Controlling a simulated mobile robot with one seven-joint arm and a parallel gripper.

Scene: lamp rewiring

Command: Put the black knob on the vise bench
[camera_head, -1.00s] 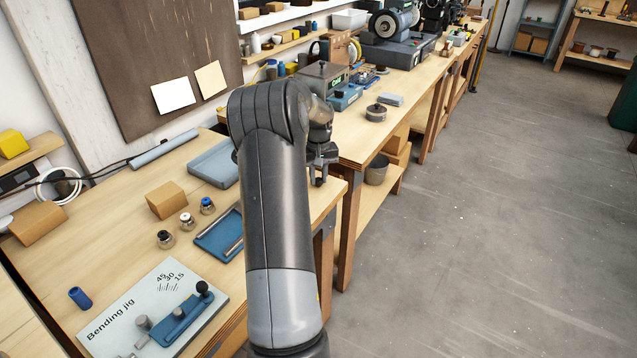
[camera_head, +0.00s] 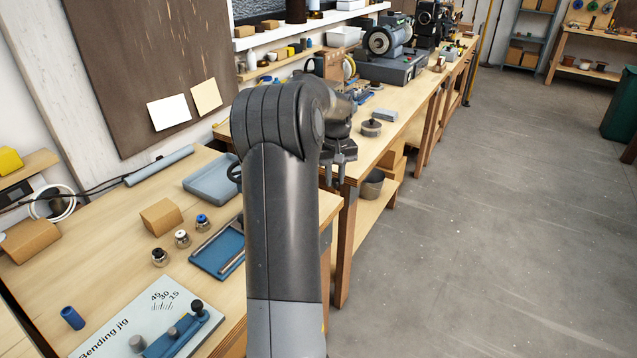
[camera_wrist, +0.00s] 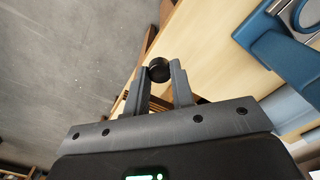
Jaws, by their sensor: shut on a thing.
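In the wrist view, my gripper (camera_wrist: 158,80) is shut on a round black knob (camera_wrist: 158,69) held between its fingertips. Wooden bench top and a blue metal piece (camera_wrist: 270,40) lie beyond the fingers, at the right. In the head view, my gripper (camera_head: 338,178) points down near the front edge of the second bench (camera_head: 408,98), partly behind my arm; the knob cannot be made out there. No vise can be clearly made out, so I cannot tell which bench is the vise bench.
The near bench (camera_head: 95,270) carries a bending jig (camera_head: 115,325), blue trays (camera_head: 212,178), a cardboard box (camera_head: 161,217) and several small capped pieces. A grey round piece (camera_head: 371,128) and a bench grinder (camera_head: 385,50) stand on the second bench. Open floor lies right.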

